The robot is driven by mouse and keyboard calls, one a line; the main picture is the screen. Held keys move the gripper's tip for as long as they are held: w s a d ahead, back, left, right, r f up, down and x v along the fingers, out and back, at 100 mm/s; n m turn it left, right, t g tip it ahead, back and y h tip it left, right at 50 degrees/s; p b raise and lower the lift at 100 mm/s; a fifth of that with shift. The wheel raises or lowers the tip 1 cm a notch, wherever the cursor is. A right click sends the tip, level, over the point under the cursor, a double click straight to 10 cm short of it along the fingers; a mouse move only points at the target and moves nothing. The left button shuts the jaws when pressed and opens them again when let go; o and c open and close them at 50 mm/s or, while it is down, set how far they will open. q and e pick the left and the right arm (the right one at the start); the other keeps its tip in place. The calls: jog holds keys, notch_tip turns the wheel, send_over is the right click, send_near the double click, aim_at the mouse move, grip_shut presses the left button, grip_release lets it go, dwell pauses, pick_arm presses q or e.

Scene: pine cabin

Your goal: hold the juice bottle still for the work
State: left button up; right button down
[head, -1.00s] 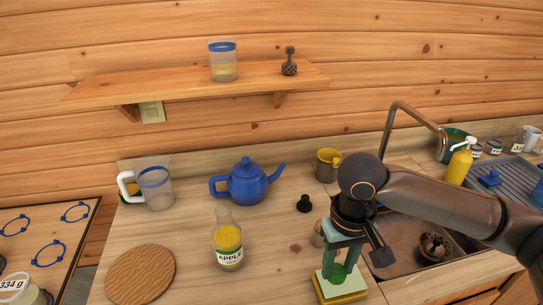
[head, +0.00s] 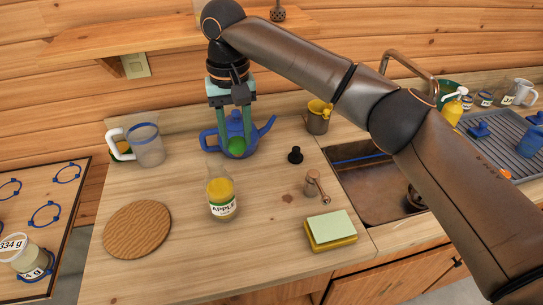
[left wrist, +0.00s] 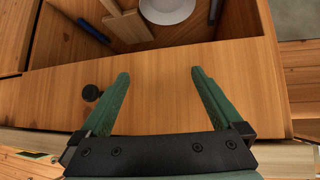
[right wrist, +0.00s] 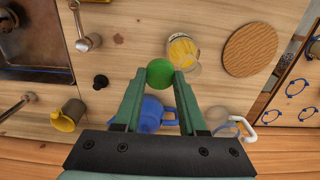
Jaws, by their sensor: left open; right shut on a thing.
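The juice bottle (head: 221,195), clear with yellow juice and an APPLE label, stands upright on the counter with no cap visible on its neck. It also shows in the right wrist view (right wrist: 183,50). Neither gripper touches it. My right gripper (head: 236,140) is shut on a round green thing (right wrist: 160,72), possibly a cap, held above the counter behind the bottle and in front of the blue teapot (head: 234,124). My left gripper (left wrist: 160,73) is open and empty in the left wrist view, over a wooden drawer front. It is out of the head view.
A round wooden board (head: 137,229) lies left of the bottle. A clear jug (head: 148,147) stands behind the board.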

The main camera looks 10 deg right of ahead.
jog(key=a+r, duration=0.3)
jog(key=a, duration=0.2)
jog(key=shift+w+r, duration=0.35)
jog(key=shift+w, duration=0.05)
jog(key=shift+a, duration=0.1)
